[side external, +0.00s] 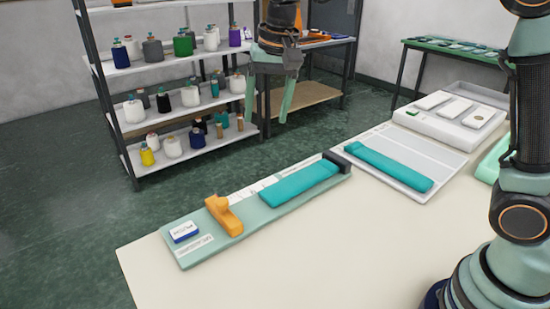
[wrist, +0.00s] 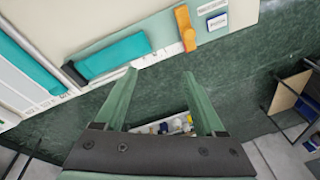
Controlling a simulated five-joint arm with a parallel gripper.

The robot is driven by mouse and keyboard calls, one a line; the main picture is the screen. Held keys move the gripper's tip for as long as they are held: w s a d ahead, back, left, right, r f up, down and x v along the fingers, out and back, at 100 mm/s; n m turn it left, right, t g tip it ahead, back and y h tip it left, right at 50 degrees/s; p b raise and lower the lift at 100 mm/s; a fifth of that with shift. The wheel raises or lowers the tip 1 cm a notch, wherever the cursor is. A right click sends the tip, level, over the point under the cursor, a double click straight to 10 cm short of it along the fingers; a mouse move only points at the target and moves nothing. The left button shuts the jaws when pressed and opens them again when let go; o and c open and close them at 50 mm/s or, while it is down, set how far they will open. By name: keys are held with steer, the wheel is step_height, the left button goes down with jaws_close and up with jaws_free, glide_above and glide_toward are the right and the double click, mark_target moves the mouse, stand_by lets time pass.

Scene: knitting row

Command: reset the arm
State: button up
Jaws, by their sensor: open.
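My gripper (side external: 268,97) is open and empty, with its two green fingers hanging down in the air in front of the shelf, past the table's far edge. In the wrist view my gripper (wrist: 160,75) shows its fingers spread over the green floor, with nothing between them but floor and, further down, part of the shelf. It touches nothing that I can see.
The cream table (side external: 330,255) carries a pale green board (side external: 222,247) with a teal piece (side external: 300,183), an orange handle (side external: 223,214) and a blue-white block (side external: 184,231). A grey tray (side external: 436,160) holds another teal piece (side external: 388,166). A yarn shelf (side external: 180,120) stands behind.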

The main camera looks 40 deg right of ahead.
steer(key=s+d+f+n+t, duration=0.1)
steer(key=s+d+n, duration=0.1)
steer(key=s+d, duration=0.3)
steer(key=s+d+f+n+t, duration=0.1)
steer(key=s+d, duration=0.4)
steer(key=s, duration=0.7)
steer(key=shift+d+f+n+t, duration=0.35)
steer(key=shift+n+t, duration=0.35)
steer(key=shift+n, duration=0.5)
